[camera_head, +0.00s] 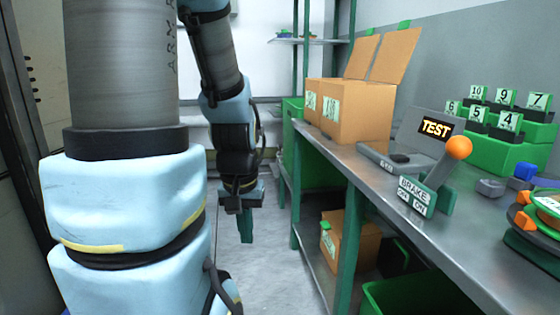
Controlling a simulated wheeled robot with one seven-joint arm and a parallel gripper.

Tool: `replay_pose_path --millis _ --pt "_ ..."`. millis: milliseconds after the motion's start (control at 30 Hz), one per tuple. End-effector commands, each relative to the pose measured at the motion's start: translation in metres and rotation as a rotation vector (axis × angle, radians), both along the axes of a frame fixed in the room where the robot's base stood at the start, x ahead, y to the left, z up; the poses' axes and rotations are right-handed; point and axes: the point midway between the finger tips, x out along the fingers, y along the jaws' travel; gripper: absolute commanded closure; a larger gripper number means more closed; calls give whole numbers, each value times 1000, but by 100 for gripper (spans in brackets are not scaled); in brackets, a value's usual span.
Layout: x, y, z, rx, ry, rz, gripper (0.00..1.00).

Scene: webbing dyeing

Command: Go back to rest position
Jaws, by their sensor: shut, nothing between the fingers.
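My gripper (246,228) hangs pointing down over the grey floor, left of the workbench. Its green fingers look closed together with nothing held. My arm comes down from the top of the view in light blue and grey links. The gripper is apart from the bench and touches nothing that I can see.
The metal workbench (345,163) runs along the right. On it are cardboard boxes (357,118), a brake lever with an orange knob (458,147), a TEST display (437,129) and green numbered holders (512,150). A box (350,245) sits on the lower shelf. The floor (262,275) beside the bench is clear.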

Motion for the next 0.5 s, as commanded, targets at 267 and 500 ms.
replay_pose_path --millis 267,500 --pt "2 -4 61 1 -1 -7 100" --pt "2 -4 126 1 -1 -8 100"
